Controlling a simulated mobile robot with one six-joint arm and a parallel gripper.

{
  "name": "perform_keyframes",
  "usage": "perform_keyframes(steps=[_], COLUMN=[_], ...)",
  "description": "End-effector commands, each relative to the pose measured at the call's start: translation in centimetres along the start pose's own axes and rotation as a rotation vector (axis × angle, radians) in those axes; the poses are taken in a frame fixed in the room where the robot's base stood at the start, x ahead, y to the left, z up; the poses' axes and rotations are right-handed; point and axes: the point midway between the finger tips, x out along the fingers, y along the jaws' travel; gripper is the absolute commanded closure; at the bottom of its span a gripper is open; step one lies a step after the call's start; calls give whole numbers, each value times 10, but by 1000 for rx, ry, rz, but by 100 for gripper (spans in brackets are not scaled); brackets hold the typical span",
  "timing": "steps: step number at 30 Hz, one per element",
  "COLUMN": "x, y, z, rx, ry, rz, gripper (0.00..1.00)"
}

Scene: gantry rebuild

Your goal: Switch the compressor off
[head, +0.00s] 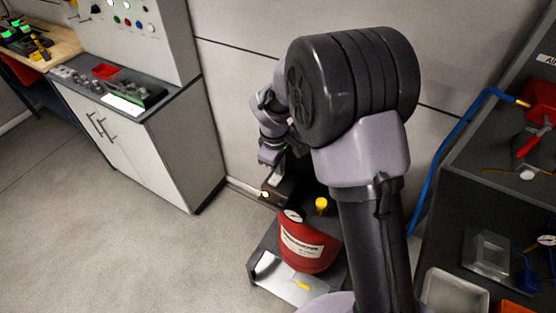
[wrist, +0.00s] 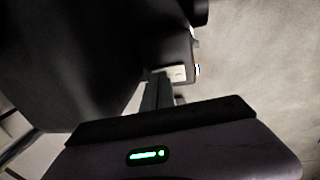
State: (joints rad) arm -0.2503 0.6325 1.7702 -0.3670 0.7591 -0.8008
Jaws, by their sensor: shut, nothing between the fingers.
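The compressor has a red tank (head: 308,245) with a white label, a round gauge and a yellow knob (head: 321,204). It stands on a low dark base by the wall. Its dark rear part is largely hidden behind my arm. My gripper (head: 272,187) is at the compressor's upper left in the head view, seen small and dark. In the wrist view my gripper (wrist: 160,90) is shut and empty, its tip close to a small pale plate (wrist: 178,73) on a dark body. I cannot tell whether it touches. The switch's state is not clear.
A white cabinet (head: 150,145) with a control panel stands at left, with a wooden bench (head: 45,48) beyond. A dark workbench (head: 460,220) with trays and a red tool stands at right. A blue hose (head: 435,160) hangs there. The floor at front left is clear.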

Motion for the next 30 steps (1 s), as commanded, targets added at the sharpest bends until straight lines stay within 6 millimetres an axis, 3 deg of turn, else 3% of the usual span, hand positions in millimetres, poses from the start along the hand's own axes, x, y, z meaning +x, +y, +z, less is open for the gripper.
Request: perform_keyframes(steps=[16, 30], x=[6, 9], y=[3, -6], z=[1, 0], rx=[3, -1], ry=[-5, -3], rz=[-43, -44], gripper=[100, 100])
